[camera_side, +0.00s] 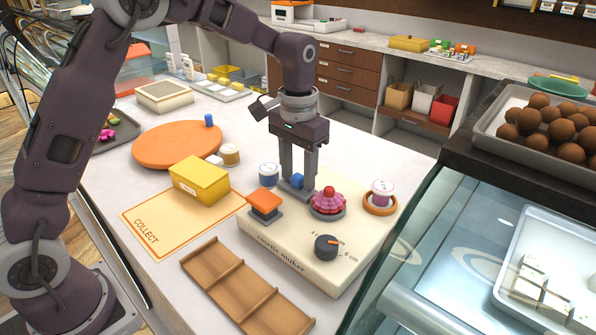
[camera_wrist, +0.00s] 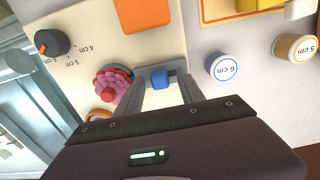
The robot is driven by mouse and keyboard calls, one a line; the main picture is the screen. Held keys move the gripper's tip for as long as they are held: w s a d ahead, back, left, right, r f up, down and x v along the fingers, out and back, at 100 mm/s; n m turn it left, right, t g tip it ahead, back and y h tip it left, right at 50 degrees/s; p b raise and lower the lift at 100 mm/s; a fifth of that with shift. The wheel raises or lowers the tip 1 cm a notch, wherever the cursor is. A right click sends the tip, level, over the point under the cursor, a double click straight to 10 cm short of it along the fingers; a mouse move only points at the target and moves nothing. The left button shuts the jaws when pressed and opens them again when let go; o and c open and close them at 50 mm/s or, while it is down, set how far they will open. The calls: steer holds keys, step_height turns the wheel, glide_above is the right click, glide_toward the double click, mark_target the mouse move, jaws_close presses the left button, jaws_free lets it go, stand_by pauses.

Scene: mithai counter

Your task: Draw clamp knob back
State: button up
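The blue clamp knob (camera_side: 297,181) sits on a grey mount on the cream rosette maker (camera_side: 327,277). My gripper (camera_side: 298,185) points down, with one finger on each side of the knob. In the wrist view the knob (camera_wrist: 162,80) lies between the fingertips (camera_wrist: 162,77), with small gaps seeming to show beside it. The fingers are apart and do not look closed on it. A pink rosette (camera_side: 328,199) sits just right of the knob on a grey round base. An orange block (camera_side: 265,203) is to the left. A dark dial (camera_side: 326,247) is at the front.
A purple-labelled spool (camera_side: 382,191) stands in an orange ring at right. A blue-labelled spool (camera_side: 268,174) is behind the maker. A yellow box (camera_side: 200,180) sits on the COLLECT mat (camera_side: 150,236). A wooden tray (camera_side: 243,287) lies in front. A glass case borders the right.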

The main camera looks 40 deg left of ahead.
jaws_close()
steer(key=shift+r, duration=0.1)
stand_by(1.2)
